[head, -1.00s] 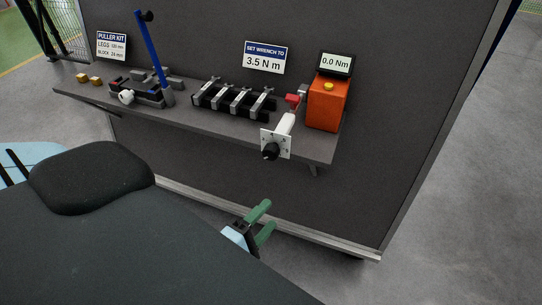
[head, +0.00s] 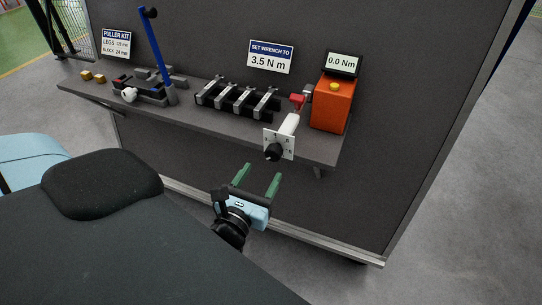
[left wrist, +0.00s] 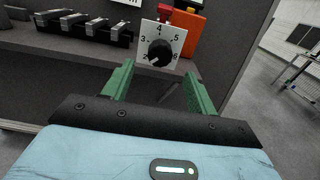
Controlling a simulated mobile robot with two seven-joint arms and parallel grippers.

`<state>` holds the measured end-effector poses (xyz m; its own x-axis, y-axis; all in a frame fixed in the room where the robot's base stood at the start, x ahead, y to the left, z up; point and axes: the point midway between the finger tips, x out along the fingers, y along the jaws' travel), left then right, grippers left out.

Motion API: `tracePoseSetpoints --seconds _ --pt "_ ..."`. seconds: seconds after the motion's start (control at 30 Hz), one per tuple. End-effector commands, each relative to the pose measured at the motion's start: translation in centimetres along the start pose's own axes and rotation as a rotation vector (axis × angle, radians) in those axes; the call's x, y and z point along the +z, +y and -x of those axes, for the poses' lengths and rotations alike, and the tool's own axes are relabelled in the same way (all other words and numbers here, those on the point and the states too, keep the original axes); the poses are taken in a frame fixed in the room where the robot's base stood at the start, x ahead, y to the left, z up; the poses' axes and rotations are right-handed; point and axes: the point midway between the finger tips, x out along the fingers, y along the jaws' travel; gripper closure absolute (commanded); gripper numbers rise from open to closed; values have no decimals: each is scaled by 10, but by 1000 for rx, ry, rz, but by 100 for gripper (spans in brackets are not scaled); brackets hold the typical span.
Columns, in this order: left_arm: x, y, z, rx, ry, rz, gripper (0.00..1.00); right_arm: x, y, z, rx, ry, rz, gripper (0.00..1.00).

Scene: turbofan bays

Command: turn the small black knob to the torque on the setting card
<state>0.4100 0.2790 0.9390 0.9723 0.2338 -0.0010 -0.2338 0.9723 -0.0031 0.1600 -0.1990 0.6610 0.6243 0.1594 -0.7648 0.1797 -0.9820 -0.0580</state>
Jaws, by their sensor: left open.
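The small black knob (head: 274,152) sits on a white square dial plate (head: 287,143) at the shelf's front edge. In the left wrist view the knob (left wrist: 159,52) is close ahead, above and between my fingers, with dial numbers 3, 4 and 5 readable around it. Its pointer seems to face the lower left; the exact value is unclear. The setting card (head: 271,57) reads "SET WRENCH TO 3.5 N m". My left gripper (head: 258,180) is open and empty, its green fingers below and short of the knob. My right gripper is not in view.
An orange tester (head: 331,104) with a display (head: 342,64) reading 0.0 Nm stands right of the knob. A black rack (head: 236,101) with several grey clips, a blue upright lever (head: 158,52) and a puller kit card (head: 116,43) are left. Space before the shelf is free.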

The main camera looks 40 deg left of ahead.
Motion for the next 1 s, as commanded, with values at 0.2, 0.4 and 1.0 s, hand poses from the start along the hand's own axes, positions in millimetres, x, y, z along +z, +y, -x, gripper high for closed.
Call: tracePoseSetpoints --seconds 0.2,0.4,1.0 --pt "4 0 -33 1 -7 -1 42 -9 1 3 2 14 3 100" --pt "3 0 -59 0 -4 -2 42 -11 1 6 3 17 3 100" --pt "1 0 -70 0 -1 -3 62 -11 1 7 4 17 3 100"
